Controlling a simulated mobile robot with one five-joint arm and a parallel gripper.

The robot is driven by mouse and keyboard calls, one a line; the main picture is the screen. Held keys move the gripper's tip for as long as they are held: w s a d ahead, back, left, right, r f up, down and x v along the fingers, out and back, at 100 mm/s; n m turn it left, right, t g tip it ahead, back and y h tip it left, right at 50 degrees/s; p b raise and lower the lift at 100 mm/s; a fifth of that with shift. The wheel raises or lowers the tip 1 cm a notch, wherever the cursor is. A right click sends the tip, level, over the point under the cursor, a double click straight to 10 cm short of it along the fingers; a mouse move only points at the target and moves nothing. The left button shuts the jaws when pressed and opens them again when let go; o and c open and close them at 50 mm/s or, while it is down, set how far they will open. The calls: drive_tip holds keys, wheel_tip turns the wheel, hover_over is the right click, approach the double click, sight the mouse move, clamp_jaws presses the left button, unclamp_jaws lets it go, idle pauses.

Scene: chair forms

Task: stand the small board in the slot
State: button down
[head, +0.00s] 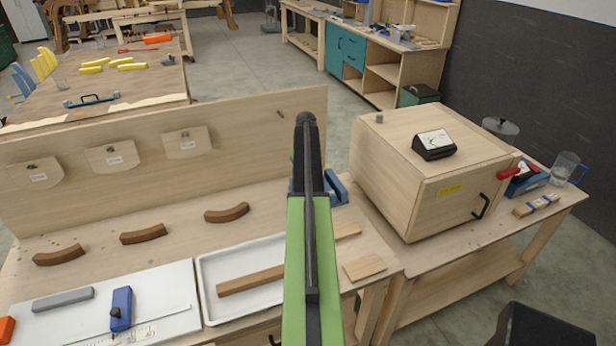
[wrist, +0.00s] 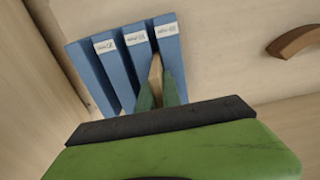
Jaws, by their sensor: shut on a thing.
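My gripper (wrist: 159,94) is shut on the small board (wrist: 156,76), a thin piece of pale wood seen edge-on between the green fingers in the wrist view. The blue slotted holder (wrist: 105,75) has several upright blue walls with white labels. The board's tip is at the gap between the two rightmost walls. I cannot tell how deep it reaches or whether it touches them. In the head view part of the blue holder (head: 336,188) shows behind my green and black arm, which hides my gripper and the held board.
A wooden cabinet (head: 400,170) stands right of the arm. An upright wooden panel (head: 240,130) runs behind the bench. Several curved brown pieces (head: 143,233), a white tray (head: 215,318) with a wooden strip, and a loose wooden piece (head: 364,268) lie nearer.

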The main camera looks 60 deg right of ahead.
drive_tip(key=shift+f+b, duration=0.45)
drive_tip(key=shift+f, duration=0.05)
drive_tip(key=c, duration=1.5)
unclamp_jaws()
drive_tip(key=shift+r, duration=0.1)
drive_tip(key=shift+o, duration=0.2)
wheel_tip(320, 180, up, 17)
drive_tip(key=p, duration=1.7)
drive_tip(key=shift+r+p, duration=0.2)
drive_tip(key=shift+p, duration=0.1)
